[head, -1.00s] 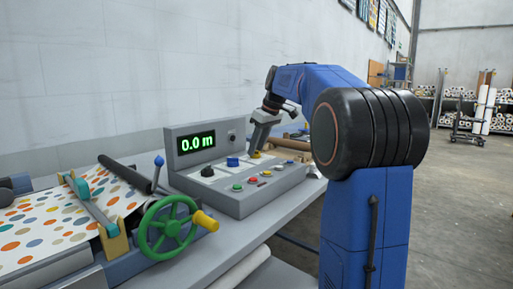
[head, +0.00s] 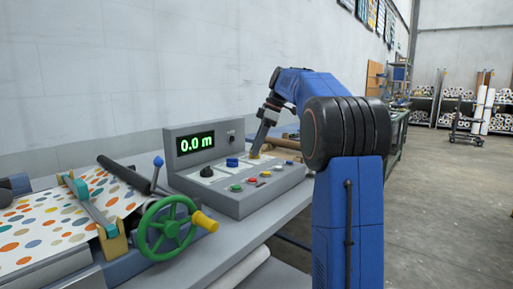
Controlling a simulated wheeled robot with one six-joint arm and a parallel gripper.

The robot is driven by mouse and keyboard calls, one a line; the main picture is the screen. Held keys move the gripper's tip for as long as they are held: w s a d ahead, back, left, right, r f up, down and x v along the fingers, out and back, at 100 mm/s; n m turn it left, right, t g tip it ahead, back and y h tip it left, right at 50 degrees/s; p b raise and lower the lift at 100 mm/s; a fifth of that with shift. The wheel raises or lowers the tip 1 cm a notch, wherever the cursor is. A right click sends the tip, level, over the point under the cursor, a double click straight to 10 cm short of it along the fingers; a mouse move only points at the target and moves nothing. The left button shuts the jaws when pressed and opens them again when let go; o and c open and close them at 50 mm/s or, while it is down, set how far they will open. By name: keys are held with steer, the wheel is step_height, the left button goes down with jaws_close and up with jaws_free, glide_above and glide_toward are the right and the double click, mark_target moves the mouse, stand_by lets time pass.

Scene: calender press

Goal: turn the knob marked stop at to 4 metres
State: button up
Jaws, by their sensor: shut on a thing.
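The grey control box (head: 250,201) stands on the bench with a green display (head: 196,143) reading 0.0 m. On its sloped top are a black knob (head: 206,172), a blue knob (head: 232,162) and a yellow knob (head: 254,156) at the far right. My gripper (head: 257,152) points down at the yellow knob and is shut on it; its fingertips are small and partly hide the knob. The knob markings are too small to read, so I cannot tell which is marked stop at or where any pointer stands.
Coloured buttons (head: 252,181) line the front of the box. To the left are a green handwheel (head: 167,227) with a yellow handle, a lever with a blue ball (head: 158,161) and dotted sheet (head: 40,222) in the press.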

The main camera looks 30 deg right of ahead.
stand_by(0.3)
steer(key=o, duration=1)
